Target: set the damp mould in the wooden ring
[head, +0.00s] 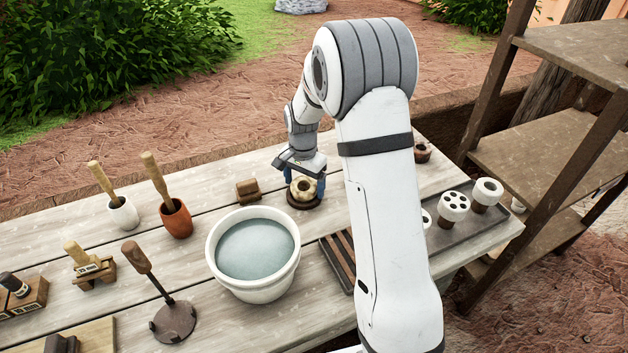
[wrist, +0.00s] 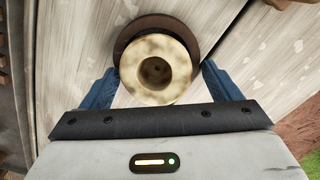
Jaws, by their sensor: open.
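The mottled cream mould (head: 304,186), round with a hole in its middle, stands upright at the dark brown wooden ring (head: 304,204) near the back of the table. In the wrist view the mould (wrist: 153,88) covers much of the ring (wrist: 157,22), whose far rim shows beyond it. I cannot tell how deep it sits in the ring. My gripper (head: 305,179) is open, pointing down, with its blue fingers on either side of the mould. In the wrist view a small gap shows beside the fingers (wrist: 158,87).
A white bucket of grey-blue liquid (head: 254,252) stands in front of the ring. A small wooden block (head: 247,190) lies to its left. My arm hides part of a dark tray (head: 478,223) with white-topped pieces at right. A slatted rack (head: 336,262) is beside the bucket.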

